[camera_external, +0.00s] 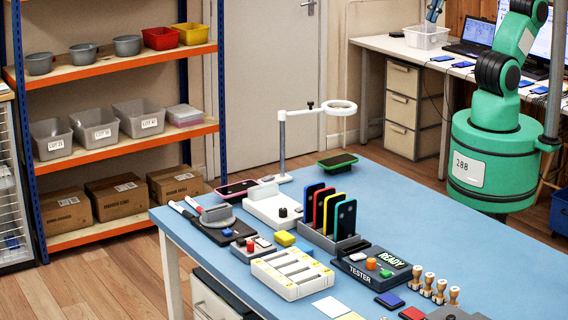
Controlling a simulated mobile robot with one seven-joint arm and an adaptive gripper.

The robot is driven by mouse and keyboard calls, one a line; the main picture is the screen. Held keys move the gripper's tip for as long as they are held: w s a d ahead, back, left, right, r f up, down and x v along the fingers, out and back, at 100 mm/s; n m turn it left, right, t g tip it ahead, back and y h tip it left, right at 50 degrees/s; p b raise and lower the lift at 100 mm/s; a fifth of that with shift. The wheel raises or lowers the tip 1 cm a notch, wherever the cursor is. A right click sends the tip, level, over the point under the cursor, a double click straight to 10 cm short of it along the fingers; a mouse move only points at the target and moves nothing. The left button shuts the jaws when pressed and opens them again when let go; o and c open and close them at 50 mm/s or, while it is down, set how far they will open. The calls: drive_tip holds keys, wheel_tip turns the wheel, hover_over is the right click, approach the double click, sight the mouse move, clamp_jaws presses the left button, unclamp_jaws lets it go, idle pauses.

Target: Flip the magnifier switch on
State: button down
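The magnifier (340,107) is a white ring on a horizontal arm, carried by a grey upright pole (282,148). It stands at the back edge of the blue table, with a small white base (275,179). A small dark knob sits on the arm near the pole side of the ring. I cannot make out the magnifier's switch or its position at this size. My green arm rises from its base at the right and leaves the top of the picture. My gripper is not in view.
The blue table (440,215) also holds a white block with a black knob (273,205), a rack of upright phones (330,237), a tester (372,266) and several stamps (428,284). The table's right side is clear.

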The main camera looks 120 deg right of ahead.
drive_tip(key=w+d+r+g, duration=0.2)
drive_tip(key=w+d+r, duration=0.3)
drive_tip(key=w, duration=0.4)
drive_tip(key=g+b, duration=0.3)
drive_tip(key=g, duration=0.2)
hover_over(268, 178)
drive_tip(key=d, duration=0.2)
wheel_tip(268, 178, down, 7)
wheel_tip(268, 178, down, 36)
drive_tip(key=shift+w+a+f, duration=0.15)
drive_tip(key=shift+w+f, duration=0.1)
drive_tip(key=shift+w, duration=0.15)
drive_tip(key=shift+f, duration=0.1)
drive_tip(key=f+b, duration=0.1)
drive_tip(key=f, duration=0.3)
drive_tip(key=s+f+b, duration=0.1)
drive_tip(key=f, duration=0.4)
drive_tip(key=s+f+b, duration=0.1)
drive_tip(key=f, duration=0.3)
drive_tip(key=shift+f+b, duration=0.3)
drive_tip(key=shift+b, duration=0.05)
